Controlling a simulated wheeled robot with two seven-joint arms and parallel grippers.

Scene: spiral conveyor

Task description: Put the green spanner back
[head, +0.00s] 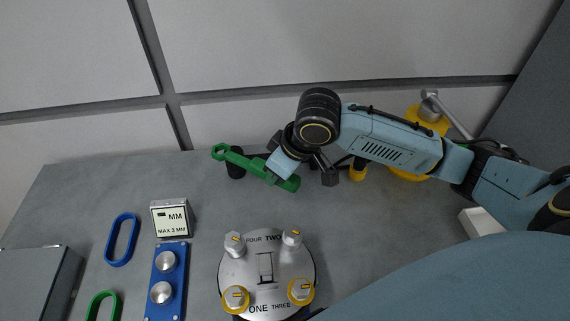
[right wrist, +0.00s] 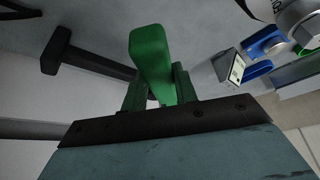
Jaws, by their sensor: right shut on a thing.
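The green spanner (head: 241,160) is above the back of the grey worktop, slanting from its ring end at upper left to its other end at lower right. My right gripper (head: 279,173) is shut on the green spanner near its lower-right end. In the right wrist view the spanner (right wrist: 152,62) points away from the jaws of my right gripper (right wrist: 160,92). A black rack (head: 331,178) with block-like ends is partly hidden behind my wrist; one black end (head: 236,170) shows beside the spanner. I cannot tell whether they touch. My left gripper is not in view.
A round plate with knobs (head: 265,262) stands at the front centre. Left of it are a display box (head: 172,219), a blue knob panel (head: 167,257), a blue oval ring (head: 111,240) and a green ring (head: 93,306). A yellow device (head: 427,112) stands behind my right arm.

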